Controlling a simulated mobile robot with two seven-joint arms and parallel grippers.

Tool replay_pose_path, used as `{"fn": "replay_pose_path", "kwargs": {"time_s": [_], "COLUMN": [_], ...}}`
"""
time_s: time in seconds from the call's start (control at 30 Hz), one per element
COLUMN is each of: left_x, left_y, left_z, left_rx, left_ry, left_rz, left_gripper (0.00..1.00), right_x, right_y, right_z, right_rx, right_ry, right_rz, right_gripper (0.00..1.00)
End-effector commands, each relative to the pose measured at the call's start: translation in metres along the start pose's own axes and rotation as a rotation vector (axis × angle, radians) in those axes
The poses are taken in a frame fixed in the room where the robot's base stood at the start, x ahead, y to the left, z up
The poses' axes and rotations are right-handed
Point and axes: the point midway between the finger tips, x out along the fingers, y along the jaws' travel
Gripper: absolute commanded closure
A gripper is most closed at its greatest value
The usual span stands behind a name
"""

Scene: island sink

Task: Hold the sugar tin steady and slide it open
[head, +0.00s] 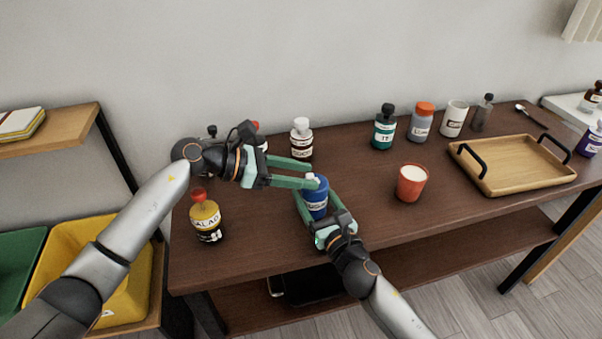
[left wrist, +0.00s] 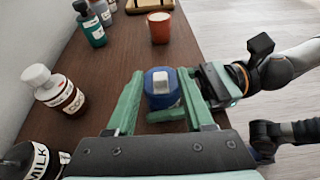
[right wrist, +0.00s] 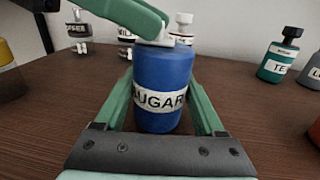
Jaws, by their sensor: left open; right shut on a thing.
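The sugar tin (head: 316,205) is a blue cylinder with a white label, upright on the brown table. Its label reads SUGAR in the right wrist view (right wrist: 161,80). A pale knob on its lid shows in the left wrist view (left wrist: 160,80). My right gripper (head: 318,212) is shut on the body of the tin from the front. My left gripper (head: 312,176) is open at the top of the tin, coming from the left, with its fingers around the lid knob. The lid appears to be on the tin.
A cocoa jar (head: 301,140) stands behind my left gripper. A red cup (head: 411,183) stands right of the tin, with a wooden tray (head: 513,164) beyond. A teal tea bottle (head: 384,128) and several jars line the back. Table between tin and cup is clear.

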Motion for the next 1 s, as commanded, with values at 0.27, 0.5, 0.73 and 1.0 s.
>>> {"fn": "replay_pose_path", "kwargs": {"time_s": [0.27, 0.5, 0.73, 1.0], "left_x": [0.0003, 0.0001, 0.0000, 0.0000], "left_y": [0.0002, 0.0001, 0.0001, 0.0001], "left_z": [0.0000, 0.0001, 0.0001, 0.0001], "left_rx": [0.000, 0.000, 0.000, 0.000], "left_ry": [0.000, 0.000, 0.000, 0.000], "left_rz": [0.000, 0.000, 0.000, 0.000], "left_gripper": [0.52, 0.79, 1.00, 1.00], "right_x": [-0.0002, -0.0002, -0.0002, -0.0002], "right_y": [0.0000, -0.0001, -0.0001, -0.0002], "right_z": [-0.0010, -0.0010, -0.0010, -0.0010], "right_rx": [0.000, 0.000, 0.000, 0.000], "right_ry": [0.002, 0.002, 0.002, 0.002], "right_rz": [0.000, 0.000, 0.000, -0.001], "right_gripper": [0.91, 0.91, 0.91, 0.91]}}
